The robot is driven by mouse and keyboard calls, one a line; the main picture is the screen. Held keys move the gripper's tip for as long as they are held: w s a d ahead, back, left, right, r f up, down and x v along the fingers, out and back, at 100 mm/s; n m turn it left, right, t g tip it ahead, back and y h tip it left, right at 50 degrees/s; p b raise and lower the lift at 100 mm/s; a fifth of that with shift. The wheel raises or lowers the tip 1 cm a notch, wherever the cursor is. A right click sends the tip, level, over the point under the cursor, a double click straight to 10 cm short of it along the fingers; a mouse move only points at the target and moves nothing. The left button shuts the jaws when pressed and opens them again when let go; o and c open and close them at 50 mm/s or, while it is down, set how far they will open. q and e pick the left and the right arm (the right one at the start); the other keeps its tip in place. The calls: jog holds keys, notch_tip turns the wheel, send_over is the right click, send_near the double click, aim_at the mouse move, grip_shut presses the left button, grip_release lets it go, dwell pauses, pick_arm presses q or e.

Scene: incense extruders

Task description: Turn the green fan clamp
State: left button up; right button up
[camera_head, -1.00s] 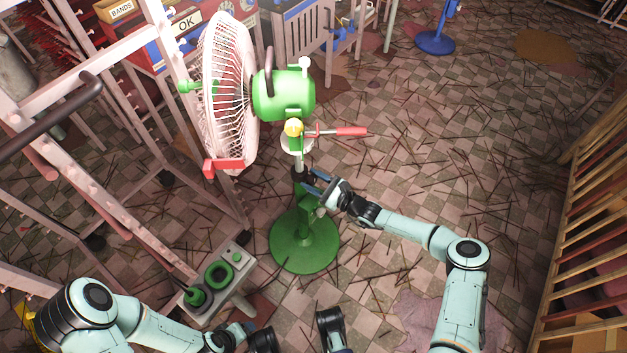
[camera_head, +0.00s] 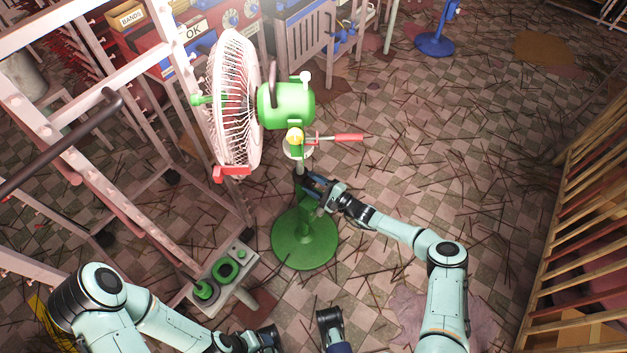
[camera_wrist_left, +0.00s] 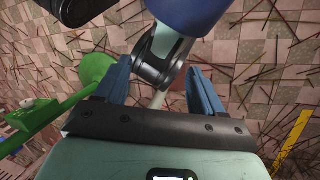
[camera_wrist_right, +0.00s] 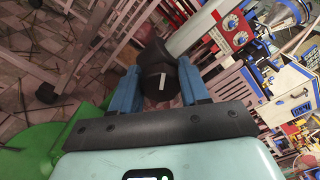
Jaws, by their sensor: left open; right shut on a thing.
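The green fan (camera_head: 286,104) stands on a post with a round green base (camera_head: 305,240), its pale cage facing left. A black clamp knob with a white mark (camera_wrist_right: 156,82) sits on the pale post (camera_wrist_right: 195,32) in the right wrist view. My right gripper (camera_head: 312,184) reaches the post below the fan head from the right. Its blue fingers are shut on the knob, one on each side; they hide part of it. My left gripper (camera_wrist_left: 165,85) is open and empty low in front, its fingers wide apart. The green base shows left of it.
A red-handled tool (camera_head: 348,138) sticks out right of the fan's neck. A grey stand with green rings (camera_head: 225,271) is left of the base. A pale rack (camera_head: 75,150) fills the left. A slatted wooden rail (camera_head: 580,230) lines the right. Floor between is littered with sticks.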

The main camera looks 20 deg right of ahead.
jog(key=n+p, duration=0.1)
jog(key=n, duration=0.1)
jog(key=shift+n, duration=0.4)
jog(key=n+p, duration=0.1)
jog(key=n, duration=0.2)
jog(key=shift+f+n, duration=0.15)
jog(key=shift+n, duration=0.15)
jog(key=n, duration=0.2)
jog(key=shift+f+n, duration=0.1)
jog(key=shift+n, duration=1.8)
jog(key=o, duration=1)
jog(key=shift+c, duration=0.2)
